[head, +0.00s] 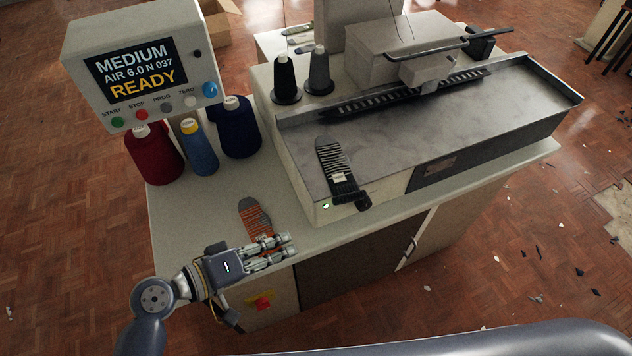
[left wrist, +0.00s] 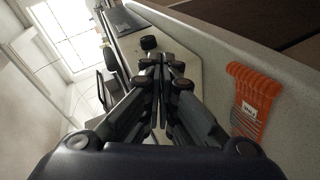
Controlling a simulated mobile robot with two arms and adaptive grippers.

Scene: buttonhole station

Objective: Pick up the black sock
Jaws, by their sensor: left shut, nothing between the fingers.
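The black sock (head: 337,170), dark with pale stripes and a white label, lies on the left front corner of the metal machine top (head: 400,135). Its black end reaches the front edge. An orange and grey striped sock (head: 254,215) lies on the table; in the left wrist view it (left wrist: 252,95) is at the right. My left gripper (head: 287,246) is shut and empty at the table's front edge, just below the orange sock and well apart from the black one. Its closed fingers fill the middle of the left wrist view (left wrist: 160,65). My right gripper is out of view.
Red (head: 153,155), blue (head: 201,150) and navy (head: 238,128) thread cones stand at the table's left, under a display box (head: 140,65) reading READY. Two dark spools (head: 286,80) stand behind the black sock.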

